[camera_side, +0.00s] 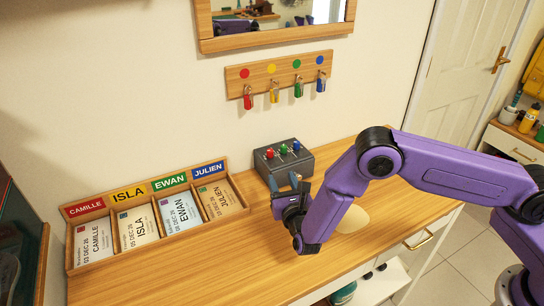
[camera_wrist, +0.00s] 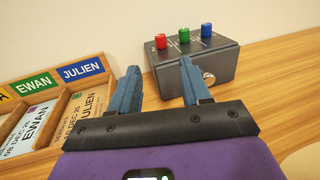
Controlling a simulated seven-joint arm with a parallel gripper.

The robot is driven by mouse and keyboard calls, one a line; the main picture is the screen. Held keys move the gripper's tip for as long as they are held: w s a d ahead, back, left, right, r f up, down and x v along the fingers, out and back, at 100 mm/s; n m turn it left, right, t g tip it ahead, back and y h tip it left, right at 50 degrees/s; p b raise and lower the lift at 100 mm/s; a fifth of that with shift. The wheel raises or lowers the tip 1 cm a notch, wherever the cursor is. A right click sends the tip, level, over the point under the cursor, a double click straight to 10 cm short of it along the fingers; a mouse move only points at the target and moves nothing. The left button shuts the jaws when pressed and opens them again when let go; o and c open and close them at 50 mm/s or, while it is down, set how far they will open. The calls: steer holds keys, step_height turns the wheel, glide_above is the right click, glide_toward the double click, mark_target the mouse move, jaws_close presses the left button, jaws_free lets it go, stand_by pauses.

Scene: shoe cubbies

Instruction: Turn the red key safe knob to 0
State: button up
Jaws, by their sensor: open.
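The key safe is a dark grey box (camera_side: 285,166) on the wooden table against the wall. It also shows in the wrist view (camera_wrist: 222,62). Red, green and blue knobs stand in a row on its top. The red knob (camera_wrist: 160,41) is the leftmost, and it shows in the side view (camera_side: 269,153). The number that it points to is too small to read. My gripper (camera_side: 284,184) is open and empty, in front of the box and lower than the knobs. In the wrist view its two blue fingers (camera_wrist: 160,77) are spread apart, with the red knob beyond the gap.
A wooden tray (camera_side: 158,258) with named card slots stands left of the box. A key rack (camera_side: 280,74) with several coloured keys hangs on the wall above, under a framed mirror (camera_side: 275,42). A pale round mat (camera_side: 352,219) lies right of my gripper. The table front is clear.

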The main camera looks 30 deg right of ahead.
mark_target(271, 153)
steer(key=x, duration=1.1)
steer(key=shift+w+d, duration=0.2)
steer(key=shift+w, duration=0.15)
jaws_close()
